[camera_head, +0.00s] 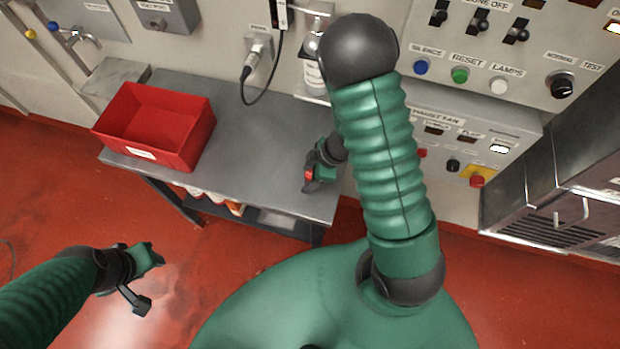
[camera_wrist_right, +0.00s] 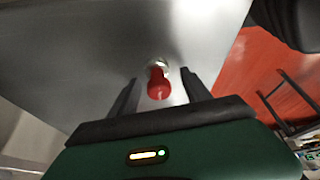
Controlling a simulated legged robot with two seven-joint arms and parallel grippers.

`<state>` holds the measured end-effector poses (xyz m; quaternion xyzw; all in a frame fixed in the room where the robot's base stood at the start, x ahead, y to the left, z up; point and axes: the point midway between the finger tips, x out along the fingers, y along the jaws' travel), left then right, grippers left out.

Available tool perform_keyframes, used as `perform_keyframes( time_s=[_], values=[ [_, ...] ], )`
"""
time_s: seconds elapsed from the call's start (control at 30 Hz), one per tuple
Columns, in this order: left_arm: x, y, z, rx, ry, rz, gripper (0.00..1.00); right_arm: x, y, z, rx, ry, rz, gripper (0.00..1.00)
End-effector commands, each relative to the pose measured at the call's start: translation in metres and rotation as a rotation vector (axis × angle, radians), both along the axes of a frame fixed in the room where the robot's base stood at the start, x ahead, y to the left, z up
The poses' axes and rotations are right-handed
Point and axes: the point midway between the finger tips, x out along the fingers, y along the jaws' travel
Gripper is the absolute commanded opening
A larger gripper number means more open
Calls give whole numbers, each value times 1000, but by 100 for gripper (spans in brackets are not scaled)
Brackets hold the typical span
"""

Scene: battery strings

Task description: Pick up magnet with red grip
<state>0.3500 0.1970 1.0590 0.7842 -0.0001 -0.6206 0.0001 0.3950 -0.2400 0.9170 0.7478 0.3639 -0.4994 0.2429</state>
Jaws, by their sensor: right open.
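The magnet with the red grip (camera_wrist_right: 158,86) stands on the grey metal table, with a small silvery part at its far end. In the right wrist view it lies between the two dark fingers of my right gripper (camera_wrist_right: 162,82), which are apart on either side of it. In the head view a bit of red (camera_head: 308,174) shows at my right gripper (camera_head: 313,180), over the table's right part; the rest is hidden by the gripper. My left gripper (camera_head: 147,279) is open and empty above the red floor, at the lower left.
A red bin (camera_head: 192,143) stands on the left part of the grey table (camera_head: 252,135). A black cable (camera_head: 268,97) hangs from a wall socket behind it. A control panel (camera_head: 480,75) with buttons and switches is at the right. The middle of the table is clear.

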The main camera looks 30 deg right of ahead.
Motion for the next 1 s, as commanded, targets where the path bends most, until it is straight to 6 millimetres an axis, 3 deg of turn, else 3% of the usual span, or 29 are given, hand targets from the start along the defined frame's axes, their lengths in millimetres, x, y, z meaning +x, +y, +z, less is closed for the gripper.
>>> perform_keyframes(
  time_s=[0.17, 0.6, 1.0],
  values=[
    [0, 0, 1, 0, 0, 0, 36, 0, 0, 1, -1, -1, 0, 56],
    [0, 0, 1, 0, 0, 0, 36, 0, 0, 1, -1, -1, 0, 0],
    [0, 0, 7, 0, 0, 0, 36, 0, 0, 6, -1, -1, 0, 0]
  ],
)
